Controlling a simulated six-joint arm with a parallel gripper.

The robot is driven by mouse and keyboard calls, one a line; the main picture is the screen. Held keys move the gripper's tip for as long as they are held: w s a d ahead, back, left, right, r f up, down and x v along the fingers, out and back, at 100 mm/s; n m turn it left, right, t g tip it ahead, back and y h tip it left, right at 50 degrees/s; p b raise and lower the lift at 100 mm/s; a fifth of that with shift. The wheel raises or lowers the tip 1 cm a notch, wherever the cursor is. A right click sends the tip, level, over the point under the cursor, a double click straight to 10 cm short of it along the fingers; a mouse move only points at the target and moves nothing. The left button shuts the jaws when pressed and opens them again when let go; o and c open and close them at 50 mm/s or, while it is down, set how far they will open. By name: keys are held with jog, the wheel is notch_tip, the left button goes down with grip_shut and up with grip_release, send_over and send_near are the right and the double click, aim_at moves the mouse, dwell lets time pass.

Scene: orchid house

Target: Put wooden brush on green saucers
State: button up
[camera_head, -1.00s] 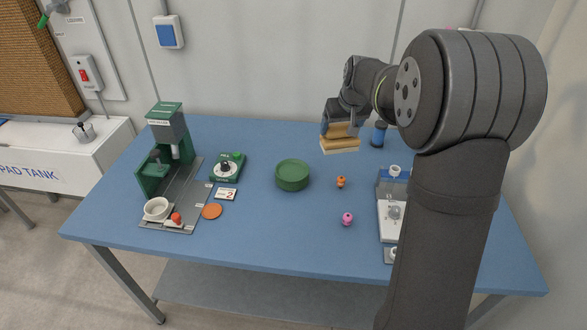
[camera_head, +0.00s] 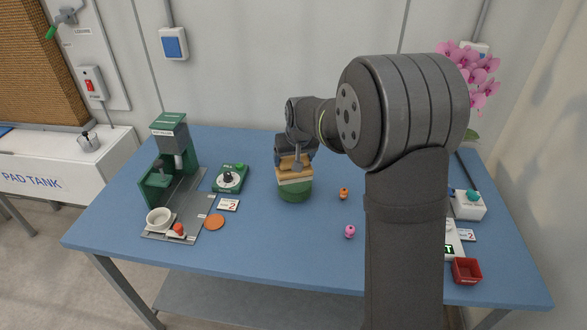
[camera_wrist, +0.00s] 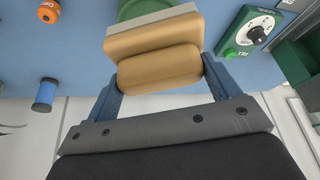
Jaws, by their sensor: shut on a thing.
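The wooden brush (camera_head: 294,173) is a tan block with a pale lower layer. My gripper (camera_head: 293,158) is shut on it, and in the wrist view the brush (camera_wrist: 155,50) sits between the two blue fingers (camera_wrist: 160,85). The green saucers (camera_head: 294,193) form a round stack on the blue table. In the head view the brush is over the stack and hides its top. In the wrist view only a green edge of the saucers (camera_wrist: 140,8) shows beyond the brush. I cannot tell whether the brush touches the stack.
Small orange (camera_head: 343,194) and pink (camera_head: 350,231) pieces lie to the right. The table (camera_head: 270,240) in front is clear.

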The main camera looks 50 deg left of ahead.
jog(key=shift+f, duration=2.05)
jog(key=shift+f, duration=0.2)
jog(key=o, duration=0.9)
jog(key=shift+r, duration=0.1)
jog(key=v, duration=1.2)
jog(key=shift+r, duration=0.1)
jog(key=shift+a, duration=0.1)
